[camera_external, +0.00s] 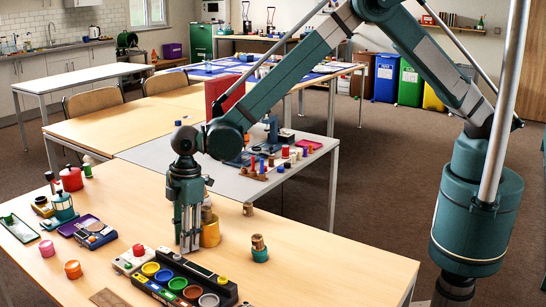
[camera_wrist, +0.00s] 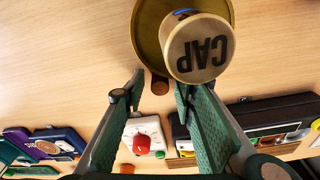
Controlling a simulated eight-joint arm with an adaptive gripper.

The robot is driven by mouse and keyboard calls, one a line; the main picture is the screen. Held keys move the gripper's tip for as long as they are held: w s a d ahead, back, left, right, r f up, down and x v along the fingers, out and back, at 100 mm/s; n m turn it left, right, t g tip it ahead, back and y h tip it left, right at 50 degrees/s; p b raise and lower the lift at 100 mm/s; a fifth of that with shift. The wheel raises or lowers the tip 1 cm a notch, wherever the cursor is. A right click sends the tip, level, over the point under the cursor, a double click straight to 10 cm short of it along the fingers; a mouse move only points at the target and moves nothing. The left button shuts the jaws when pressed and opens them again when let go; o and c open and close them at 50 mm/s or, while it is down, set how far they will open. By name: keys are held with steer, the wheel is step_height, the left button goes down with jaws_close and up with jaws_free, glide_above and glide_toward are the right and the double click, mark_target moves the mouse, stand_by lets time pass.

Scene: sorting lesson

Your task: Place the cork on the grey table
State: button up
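My gripper (camera_external: 188,243) points down low over the front wooden table, left of a yellow cup (camera_external: 210,236). In the wrist view my gripper (camera_wrist: 153,96) has its two fingers apart. A small brown cylinder (camera_wrist: 160,86) shows between or beyond the fingertips; I cannot tell if it is a cork. A tan cylinder marked CAP (camera_wrist: 197,48) stands in or over the round yellow-brown cup (camera_wrist: 148,30). Cork-coloured pieces stand at the right, one alone (camera_external: 248,208) and one on a teal pot (camera_external: 258,242). The grey table (camera_external: 228,180) is behind the wooden one.
A black tray of coloured cups (camera_external: 185,283) and a white box with a red knob (camera_external: 132,260) lie in front of my gripper. A red upright panel (camera_external: 224,92) and several small pieces occupy the grey table. The wooden table's right part is clear.

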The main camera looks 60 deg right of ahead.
steer(key=shift+r, duration=0.15)
step_height(320, 180, up, 12)
steer(key=d+p, duration=0.1)
steer(key=shift+s+d+p, duration=0.2)
steer(key=shift+d+p, duration=0.05)
steer(key=shift+p, duration=0.15)
stand_by(0.4)
stand_by(0.6)
stand_by(0.3)
